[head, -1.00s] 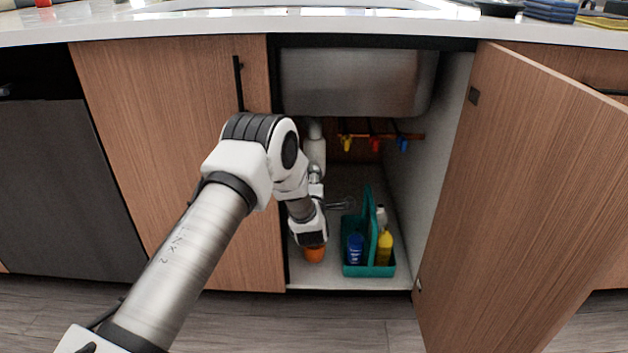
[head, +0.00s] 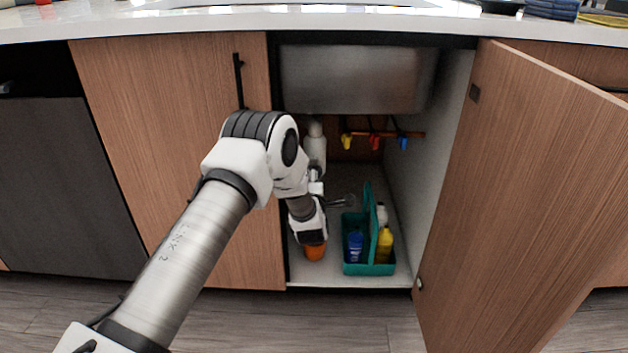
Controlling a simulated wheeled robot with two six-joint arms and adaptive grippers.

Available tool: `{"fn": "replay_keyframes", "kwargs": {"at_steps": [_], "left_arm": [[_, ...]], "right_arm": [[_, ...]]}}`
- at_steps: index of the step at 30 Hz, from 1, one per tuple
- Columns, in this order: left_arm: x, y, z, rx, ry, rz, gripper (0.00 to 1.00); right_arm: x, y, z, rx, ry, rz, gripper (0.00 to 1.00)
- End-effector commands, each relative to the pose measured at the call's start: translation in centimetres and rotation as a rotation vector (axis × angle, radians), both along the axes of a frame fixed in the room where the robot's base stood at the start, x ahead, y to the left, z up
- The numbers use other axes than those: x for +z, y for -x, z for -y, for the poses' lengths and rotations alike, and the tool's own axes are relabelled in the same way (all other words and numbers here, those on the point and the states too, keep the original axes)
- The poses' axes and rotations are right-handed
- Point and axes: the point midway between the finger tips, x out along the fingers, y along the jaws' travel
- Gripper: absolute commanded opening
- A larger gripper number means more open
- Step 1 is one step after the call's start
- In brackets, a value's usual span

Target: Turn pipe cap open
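A white, upright pipe piece (head: 316,149) shows below the left side of the steel sink basin, inside the open cabinet. My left arm's wrist reaches into the cabinet in front of its lower part. A white part shows just below the pipe, and a thin grey metal part (head: 341,202) sticks out to the right behind the wrist. I cannot tell whether these belong to the gripper or to the plumbing. A pipe cap cannot be made out clearly. My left gripper's fingers are not clear, and the wrist hides the area. My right gripper is out of view.
A teal caddy (head: 368,269) with a blue can (head: 355,246) and a yellow bottle (head: 385,244) stands on the cabinet floor. An orange object (head: 315,252) is below my wrist. The open door (head: 530,190) bounds the right. Coloured hanging items (head: 375,142) are at the back.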

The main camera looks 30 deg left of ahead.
Motion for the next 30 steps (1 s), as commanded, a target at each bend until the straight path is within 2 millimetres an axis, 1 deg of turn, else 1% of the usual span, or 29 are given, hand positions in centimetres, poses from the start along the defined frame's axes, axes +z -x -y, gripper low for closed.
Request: {"fn": "replay_keyframes", "kwargs": {"at_steps": [2, 5, 12, 16, 20, 30], "left_arm": [[0.0, 0.4, 0.3, -0.001, 0.001, -0.001, 0.67], [0.0, 1.8, 1.2, -0.001, -0.001, -0.003, 0.67], [-0.1, 7.1, 4.5, -0.003, 0.000, -0.005, 0.67], [-0.1, 9.2, 5.7, -0.002, -0.001, -0.004, 0.67], [0.0, 10.1, 6.2, -0.001, 0.000, -0.001, 0.67], [0.0, 10.2, 6.2, 0.000, 0.001, -0.001, 0.67]], "right_arm": [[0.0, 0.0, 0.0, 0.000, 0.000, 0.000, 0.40], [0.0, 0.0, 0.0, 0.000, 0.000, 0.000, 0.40], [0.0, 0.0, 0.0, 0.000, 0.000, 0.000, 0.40], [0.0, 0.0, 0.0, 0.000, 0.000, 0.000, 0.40], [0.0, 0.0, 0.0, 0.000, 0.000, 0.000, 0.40], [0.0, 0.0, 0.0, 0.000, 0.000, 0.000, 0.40]]}}
